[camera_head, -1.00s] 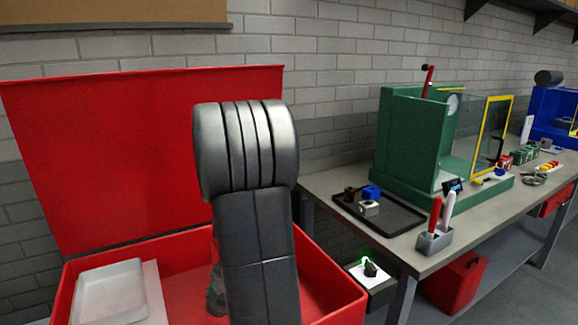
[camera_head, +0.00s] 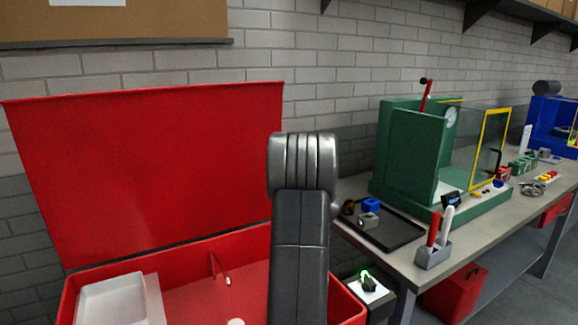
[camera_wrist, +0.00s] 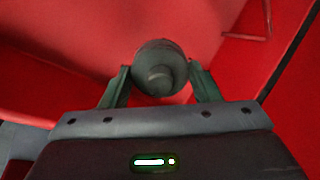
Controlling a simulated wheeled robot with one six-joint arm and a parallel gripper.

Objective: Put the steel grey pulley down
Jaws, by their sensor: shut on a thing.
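The steel grey pulley (camera_wrist: 158,72) shows in the wrist view as a dark grey round part with a small lighter hub. It sits between the two fingers of my gripper (camera_wrist: 158,85), which is shut on it. Red surfaces of the open red box (camera_head: 195,295) fill the background there. How far the pulley is above the box floor I cannot tell. In the head view my arm hides the gripper and the pulley.
The box's red lid (camera_head: 150,170) stands open at the back. A pale tray (camera_head: 112,300) is in the box's left part. A workbench (camera_head: 410,265) to the right carries a green machine (camera_head: 415,150), a black tray (camera_head: 395,232) and a pen holder (camera_head: 433,255).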

